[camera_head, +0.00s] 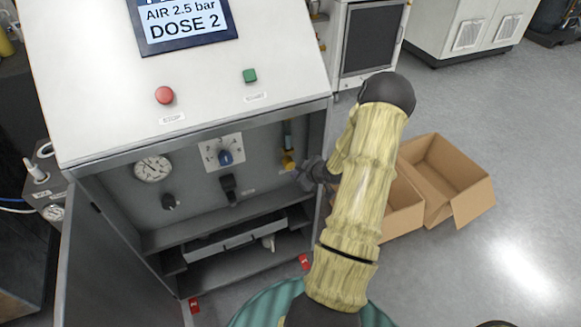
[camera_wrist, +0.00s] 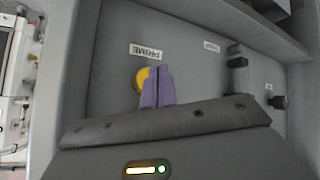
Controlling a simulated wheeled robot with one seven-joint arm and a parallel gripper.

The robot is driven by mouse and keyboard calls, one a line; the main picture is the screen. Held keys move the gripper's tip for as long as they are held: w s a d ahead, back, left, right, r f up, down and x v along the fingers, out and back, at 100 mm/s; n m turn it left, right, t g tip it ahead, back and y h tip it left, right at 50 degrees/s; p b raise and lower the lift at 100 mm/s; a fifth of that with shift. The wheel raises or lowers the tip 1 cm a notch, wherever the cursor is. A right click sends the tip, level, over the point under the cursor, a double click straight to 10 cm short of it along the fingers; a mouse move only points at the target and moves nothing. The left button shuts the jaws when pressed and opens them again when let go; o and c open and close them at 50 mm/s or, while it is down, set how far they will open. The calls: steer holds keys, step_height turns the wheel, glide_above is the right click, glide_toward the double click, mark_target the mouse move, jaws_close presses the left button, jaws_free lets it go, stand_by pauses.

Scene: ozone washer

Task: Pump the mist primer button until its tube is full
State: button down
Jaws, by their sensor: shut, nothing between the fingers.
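The mist primer button is a yellow round button (camera_wrist: 141,80) beside a "PRIME" label (camera_wrist: 145,52) in the wrist view. It also shows as a yellow part (camera_head: 289,161) at the right of the recessed panel in the head view. A narrow upright tube (camera_head: 287,134) stands just above it; its upper part looks dark blue, and its fill level is too small to read. My gripper (camera_wrist: 157,76) is shut, with its purple fingers right in front of the button, covering part of it. I cannot tell whether the fingertips touch it.
The panel also has a gauge (camera_head: 153,168), a blue selector knob (camera_head: 225,157), a black lever (camera_head: 229,187) and a black knob (camera_head: 169,201). Above are a red button (camera_head: 165,95), a green button (camera_head: 250,76) and a display (camera_head: 184,22). Open cardboard boxes (camera_head: 446,178) lie on the floor at right.

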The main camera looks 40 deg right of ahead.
steer(key=s, duration=0.2)
steer(key=s+a, duration=0.1)
steer(key=s, duration=0.1)
steer(key=shift+s, duration=0.1)
steer(key=shift+r, duration=0.1)
stand_by(0.8)
steer(key=a+r+m+g+h+p, duration=0.2)
steer(key=a+r+g+p, duration=0.3)
steer(key=a+r, duration=1.1)
steer(key=s+a+r+m+g+y+p, duration=0.1)
steer(key=s+a+r+p, duration=0.4)
steer(key=s+a+r, duration=0.5)
step_height(320, 180, up, 4)
steer(key=a+m, duration=0.1)
steer(key=a, duration=0.2)
steer(key=shift+s+m+g, duration=0.35)
steer(key=shift+m+g, duration=0.05)
steer(key=shift+w+d+r, duration=0.1)
stand_by(0.7)
